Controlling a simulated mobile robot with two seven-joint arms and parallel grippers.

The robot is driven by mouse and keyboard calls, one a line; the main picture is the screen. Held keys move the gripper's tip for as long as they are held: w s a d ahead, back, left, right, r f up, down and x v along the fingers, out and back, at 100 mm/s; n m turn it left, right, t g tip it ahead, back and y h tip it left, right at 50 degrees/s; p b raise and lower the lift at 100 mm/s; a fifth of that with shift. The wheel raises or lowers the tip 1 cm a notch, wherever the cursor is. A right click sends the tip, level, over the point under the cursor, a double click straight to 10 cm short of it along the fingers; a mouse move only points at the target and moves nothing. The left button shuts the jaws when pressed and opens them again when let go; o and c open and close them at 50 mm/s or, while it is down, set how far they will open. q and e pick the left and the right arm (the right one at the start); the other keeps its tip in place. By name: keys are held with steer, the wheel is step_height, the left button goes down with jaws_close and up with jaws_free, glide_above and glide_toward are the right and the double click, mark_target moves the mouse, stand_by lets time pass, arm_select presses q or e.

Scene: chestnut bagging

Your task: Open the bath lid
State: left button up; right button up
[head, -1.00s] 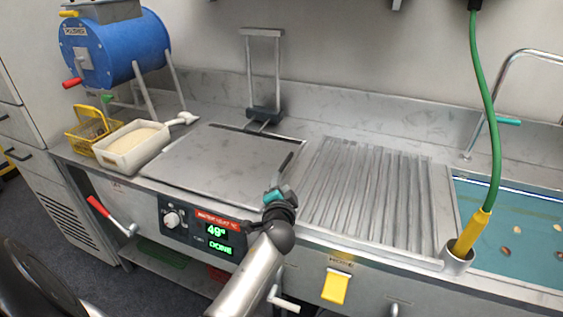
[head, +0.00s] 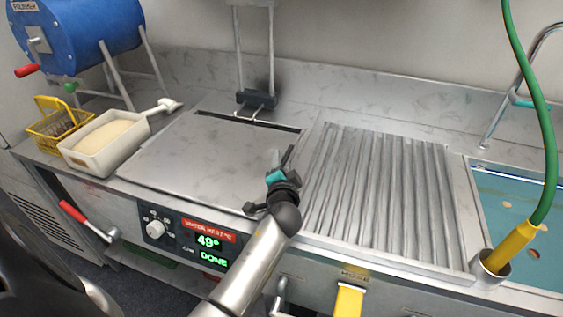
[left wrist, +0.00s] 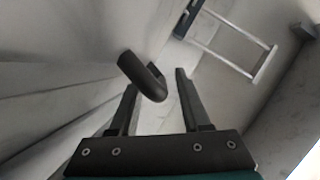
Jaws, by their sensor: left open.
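The bath lid (head: 200,155) is a flat grey metal plate lying closed on the counter, left of a ribbed metal panel. Its dark bar handle (head: 287,156) is near its right edge and is partly hidden by my left gripper (head: 276,175). The left gripper is open beside the handle. In the left wrist view, the curved dark handle (left wrist: 143,77) lies at the open fingertips (left wrist: 156,83), nearer the left finger. The fingers are not closed on it. My right gripper is not in view.
The ribbed panel (head: 380,195) lies right of the lid. A metal frame (head: 256,98) stands behind the lid. A white tub (head: 105,140) and yellow basket (head: 58,128) stand to the left. A green hose (head: 538,120) hangs at right. The front display (head: 208,241) reads 49° and DONE.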

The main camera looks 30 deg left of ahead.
arm_select(q)
jaws_close()
stand_by(1.4)
